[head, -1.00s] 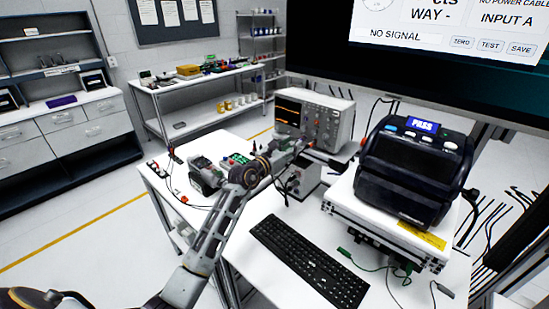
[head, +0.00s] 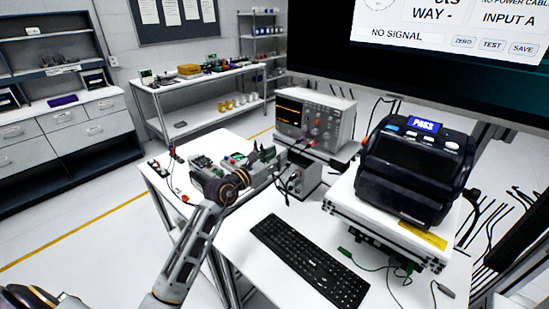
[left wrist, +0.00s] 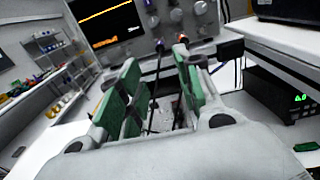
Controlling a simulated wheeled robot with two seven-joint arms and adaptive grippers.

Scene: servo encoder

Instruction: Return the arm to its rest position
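My left arm (head: 190,245) reaches in from the lower left over the white bench. My left gripper (head: 268,152) is above the bench, in front of the oscilloscope (head: 314,117). In the left wrist view its green-padded fingers (left wrist: 158,85) stand apart with nothing held between them. Cables and the oscilloscope front show beyond the fingers. My right gripper is not in view.
A black keyboard (head: 309,262) lies right of my arm. A dark device showing PASS (head: 416,165) stands on a white box at right. A small grey box (head: 299,178) and green-topped boards (head: 202,162) are near the gripper. Floor at left is clear.

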